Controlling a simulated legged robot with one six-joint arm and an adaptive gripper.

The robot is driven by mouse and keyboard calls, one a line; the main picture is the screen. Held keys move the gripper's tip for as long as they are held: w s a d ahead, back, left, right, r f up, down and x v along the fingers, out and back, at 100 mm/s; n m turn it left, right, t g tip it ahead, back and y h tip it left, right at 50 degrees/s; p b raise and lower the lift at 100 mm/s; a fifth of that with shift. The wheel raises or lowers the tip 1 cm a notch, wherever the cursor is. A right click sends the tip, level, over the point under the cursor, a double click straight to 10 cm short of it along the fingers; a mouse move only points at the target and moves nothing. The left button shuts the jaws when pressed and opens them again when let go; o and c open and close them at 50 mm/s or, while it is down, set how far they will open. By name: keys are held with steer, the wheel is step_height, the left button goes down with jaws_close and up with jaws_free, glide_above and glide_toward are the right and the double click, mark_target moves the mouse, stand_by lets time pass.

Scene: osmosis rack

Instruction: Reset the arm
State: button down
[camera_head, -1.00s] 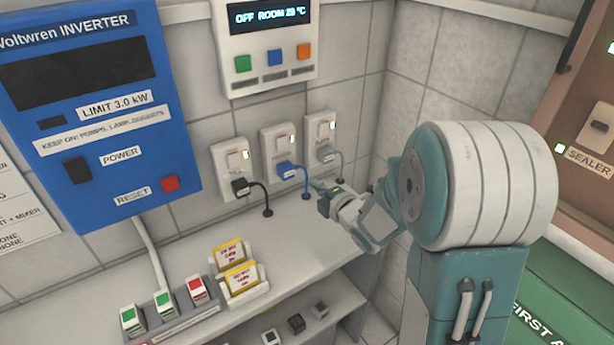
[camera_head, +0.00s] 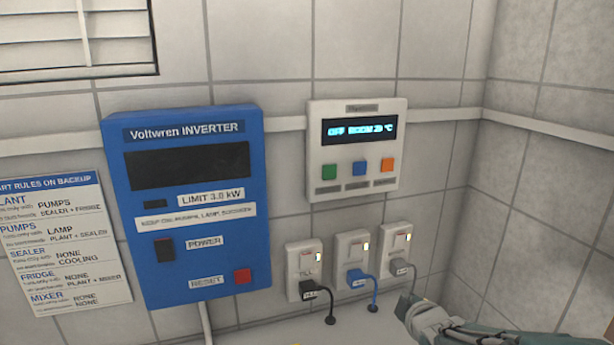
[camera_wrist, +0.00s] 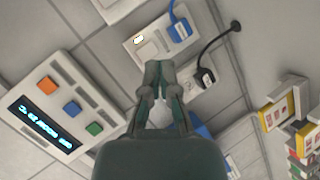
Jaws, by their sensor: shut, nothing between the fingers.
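My gripper (camera_wrist: 157,75) shows in the wrist view with its fingertips together and nothing between them. In the head view my gripper (camera_head: 404,306) is at the lower right, just below the right-hand socket (camera_head: 397,247) with its grey plug. The wrist view has it in front of the wall near the sockets, with the blue plug (camera_wrist: 182,30) and the black plug (camera_wrist: 206,76) beyond the fingertips. I cannot tell how far the fingertips are from the wall. Most of my arm is outside the head view.
A blue inverter box (camera_head: 226,268) and a white controller panel (camera_head: 353,184) hang on the wall, with a rules sheet (camera_head: 62,240) at left. Black (camera_head: 331,318) and blue (camera_head: 374,306) cords hang from the sockets. Yellow-and-white card holders (camera_wrist: 276,112) show at right in the wrist view.

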steer(key=s+a+r+m+g, duration=0.1)
steer(key=s+m, duration=0.5)
steer(key=s, duration=0.6)
steer(key=s+a+r+m+g, duration=0.2)
steer(key=s+a+m+g, duration=0.2)
steer(key=s, duration=0.8)
steer(key=m+g, duration=0.2)
steer(key=m, duration=0.1)
steer(key=shift+g, duration=0.3)
